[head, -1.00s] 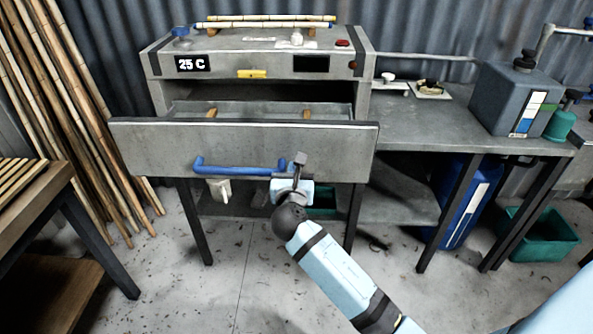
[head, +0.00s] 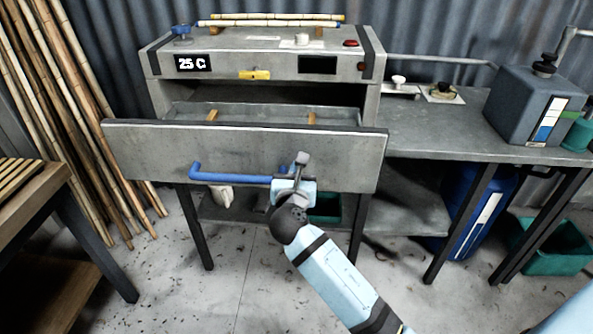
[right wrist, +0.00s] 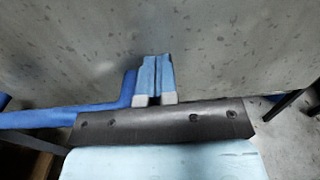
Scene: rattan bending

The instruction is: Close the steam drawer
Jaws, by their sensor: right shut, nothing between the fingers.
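The steam drawer (head: 140,150) stands pulled out from the grey metal steamer, with its open tray (head: 255,113) showing behind the front panel. A blue bar handle (head: 235,178) runs across the front. My right gripper (head: 300,160) is at the front panel by the handle's right end, shut and empty. In the right wrist view, its closed fingers (right wrist: 154,75) point at the grey drawer front (right wrist: 235,50), just right of the bend of the blue handle (right wrist: 55,117). I cannot tell whether the fingertips touch the panel. My left gripper is not in view.
The steamer top (head: 265,45) shows a 25 C display (head: 192,63) and bamboo pieces (head: 275,21). A metal side table (head: 430,130) with a grey tank (head: 525,105) stands right. Bamboo poles (head: 85,120) lean left, near a wooden table (head: 40,195).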

